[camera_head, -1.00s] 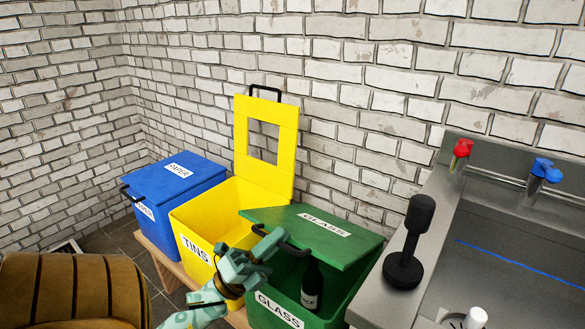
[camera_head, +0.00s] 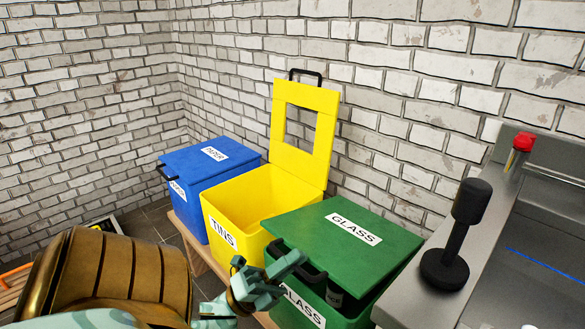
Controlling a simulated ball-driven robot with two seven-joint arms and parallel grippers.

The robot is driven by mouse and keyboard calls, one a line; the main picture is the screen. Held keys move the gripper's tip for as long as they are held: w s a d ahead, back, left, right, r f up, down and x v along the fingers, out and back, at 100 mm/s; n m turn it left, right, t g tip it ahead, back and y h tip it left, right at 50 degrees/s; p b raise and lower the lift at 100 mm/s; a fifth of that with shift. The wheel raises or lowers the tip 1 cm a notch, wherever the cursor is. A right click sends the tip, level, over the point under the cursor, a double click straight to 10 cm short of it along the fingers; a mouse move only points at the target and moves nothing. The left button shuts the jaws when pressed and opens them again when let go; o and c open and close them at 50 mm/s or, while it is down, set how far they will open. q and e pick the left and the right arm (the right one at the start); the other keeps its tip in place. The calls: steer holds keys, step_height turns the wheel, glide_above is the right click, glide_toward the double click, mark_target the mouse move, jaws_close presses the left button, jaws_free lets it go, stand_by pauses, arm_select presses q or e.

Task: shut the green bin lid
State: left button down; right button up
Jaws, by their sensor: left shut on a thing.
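The green bin (camera_head: 352,317) labelled GLASS stands at the bottom centre-right. Its green lid (camera_head: 375,257) lies low over it, slightly tilted, with a dark gap still visible under the front edge. The black lid handle (camera_head: 312,272) is on the lid's front left edge. My left gripper (camera_head: 293,264), teal, is at the handle and shut on it; its fingers partly hide the contact. My right gripper is out of view.
A yellow TINS bin (camera_head: 222,212) stands left of the green one, its lid (camera_head: 322,150) upright. A shut blue PAPER bin (camera_head: 205,160) is further left. A grey counter (camera_head: 410,300) with a black stand-like object (camera_head: 445,268) borders the right. A brick wall is behind.

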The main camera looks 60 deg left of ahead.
arm_select(q)
steer(key=c, duration=1.8)
jaws_free()
steer(key=shift+o, duration=0.2)
steer(key=v, duration=1.6)
steer(key=shift+b, duration=0.4)
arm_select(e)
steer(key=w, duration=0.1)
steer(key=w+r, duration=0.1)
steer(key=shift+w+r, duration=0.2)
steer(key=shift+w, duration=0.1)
arm_select(q)
steer(key=shift+s+f, duration=0.1)
steer(key=shift+s, duration=0.05)
